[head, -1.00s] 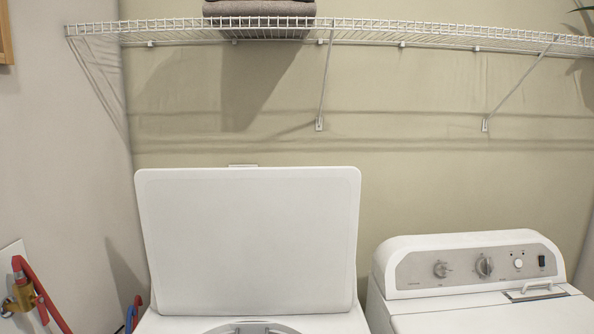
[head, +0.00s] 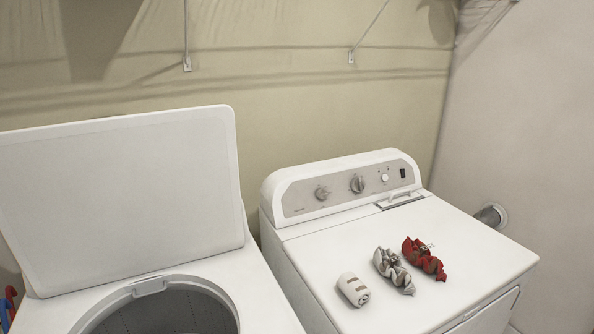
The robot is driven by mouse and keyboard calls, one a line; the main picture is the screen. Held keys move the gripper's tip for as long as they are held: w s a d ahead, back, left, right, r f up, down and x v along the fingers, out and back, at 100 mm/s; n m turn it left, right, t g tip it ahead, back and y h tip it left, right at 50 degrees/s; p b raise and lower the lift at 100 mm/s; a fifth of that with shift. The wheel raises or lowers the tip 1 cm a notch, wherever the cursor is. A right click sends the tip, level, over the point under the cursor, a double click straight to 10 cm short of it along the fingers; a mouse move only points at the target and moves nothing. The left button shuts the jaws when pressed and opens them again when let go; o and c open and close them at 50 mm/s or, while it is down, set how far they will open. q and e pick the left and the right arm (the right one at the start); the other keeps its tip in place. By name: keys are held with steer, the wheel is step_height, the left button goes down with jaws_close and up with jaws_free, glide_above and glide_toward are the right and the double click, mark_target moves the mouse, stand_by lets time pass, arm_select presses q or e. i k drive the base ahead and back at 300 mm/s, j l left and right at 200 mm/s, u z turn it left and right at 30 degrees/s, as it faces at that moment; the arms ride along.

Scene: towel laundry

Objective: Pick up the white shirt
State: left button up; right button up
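In the head view, three small cloth items lie in a slanting row on top of the closed dryer (head: 400,240). The nearest is a rolled white cloth (head: 352,289) with brownish marks. Beside it is a crumpled white and grey cloth (head: 393,270). Farther right is a crumpled red cloth (head: 424,259) with some grey on it. I cannot tell for certain which of the two whitish cloths is the white shirt. The cloths lie close together. Neither of my grippers is in view.
The washer (head: 262,302) stands to the left with its lid (head: 120,195) raised and its drum (head: 165,312) open. The dryer's control panel (head: 345,186) rises behind the cloths. A wall vent (head: 491,214) is at the right. The dryer top around the cloths is clear.

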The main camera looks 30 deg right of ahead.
mark_target(389, 265)
steer(key=z, duration=1.55)
steer(key=i+l+u, duration=0.15)
steer(key=l+u, duration=0.2)
